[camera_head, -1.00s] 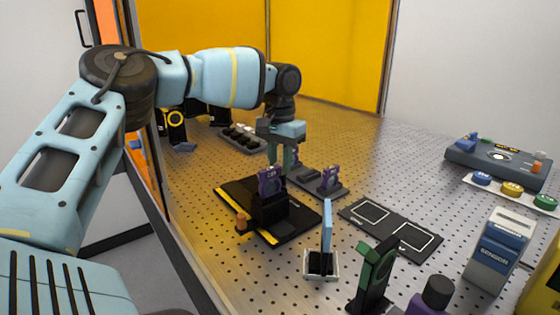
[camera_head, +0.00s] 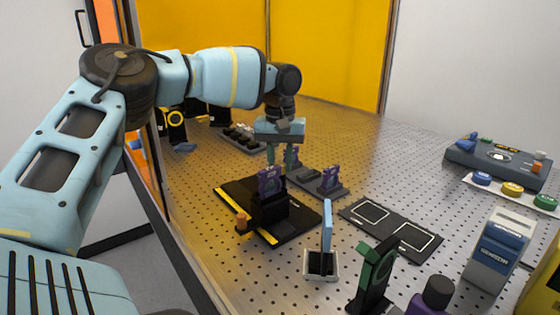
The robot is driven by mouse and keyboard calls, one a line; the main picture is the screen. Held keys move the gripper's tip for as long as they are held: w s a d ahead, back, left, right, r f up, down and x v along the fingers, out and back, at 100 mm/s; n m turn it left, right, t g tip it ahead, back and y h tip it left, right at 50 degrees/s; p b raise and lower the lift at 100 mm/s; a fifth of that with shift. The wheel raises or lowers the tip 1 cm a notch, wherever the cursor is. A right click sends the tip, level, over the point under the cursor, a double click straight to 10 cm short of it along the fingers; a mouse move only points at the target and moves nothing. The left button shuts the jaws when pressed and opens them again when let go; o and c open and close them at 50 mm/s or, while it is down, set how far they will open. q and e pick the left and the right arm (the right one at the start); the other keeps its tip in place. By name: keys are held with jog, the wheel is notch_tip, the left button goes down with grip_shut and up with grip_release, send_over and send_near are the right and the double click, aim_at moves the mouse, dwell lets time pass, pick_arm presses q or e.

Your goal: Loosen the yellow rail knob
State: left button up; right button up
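My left gripper (camera_head: 281,158) points down over the table, just behind the black stage (camera_head: 300,219) with the yellow edge stripe. Its two green fingers are apart, and I see nothing held between them. A purple holder (camera_head: 268,181) on a black block stands on the stage in front of the fingertips and partly hides that spot. A small orange-brown knob (camera_head: 241,223) sticks out at the stage's near left side. I cannot pick out a yellow rail knob with certainty. My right gripper is not in view.
Purple holders (camera_head: 330,178) stand on a grey base behind the stage. Blue, yellow (camera_head: 512,188) and green buttons lie at right.

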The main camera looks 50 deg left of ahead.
pick_arm(q)
jog(key=o, duration=1)
jog(key=shift+r, duration=0.1)
notch_tip(320, 180, up, 8)
jog(key=shift+f, duration=0.15)
dwell(0.5)
